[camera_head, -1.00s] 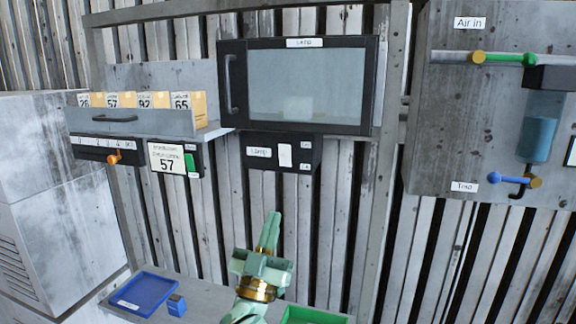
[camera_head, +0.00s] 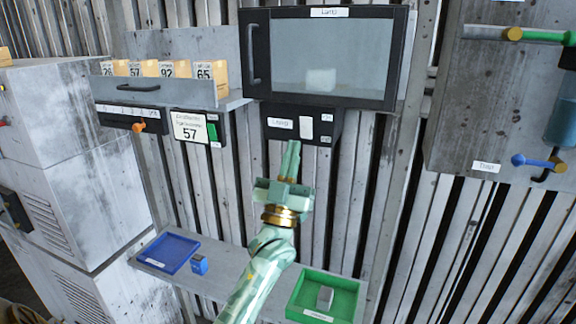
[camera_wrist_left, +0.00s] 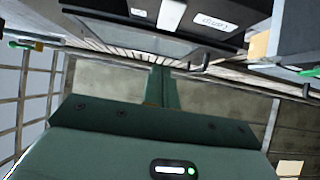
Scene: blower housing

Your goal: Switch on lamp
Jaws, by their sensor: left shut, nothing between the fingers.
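The lamp box is a dark cabinet with a glass front (camera_head: 335,55) and a "Lamp" label on its top edge. Below it is a black lamp switch panel (camera_head: 303,124) with a white rocker (camera_head: 306,126) between a "Lamp" label and two small tags. The panel also shows in the left wrist view (camera_wrist_left: 205,18), with the rocker (camera_wrist_left: 171,14) near the top. My left gripper (camera_head: 292,148) is shut and empty, its fingertips pointing up just below the panel, apparently apart from it. In the left wrist view its fingers (camera_wrist_left: 161,80) are together. My right gripper is not in view.
A blue tray (camera_head: 170,252), a blue block (camera_head: 199,264) and a green tray (camera_head: 347,311) stand on the lower shelf.

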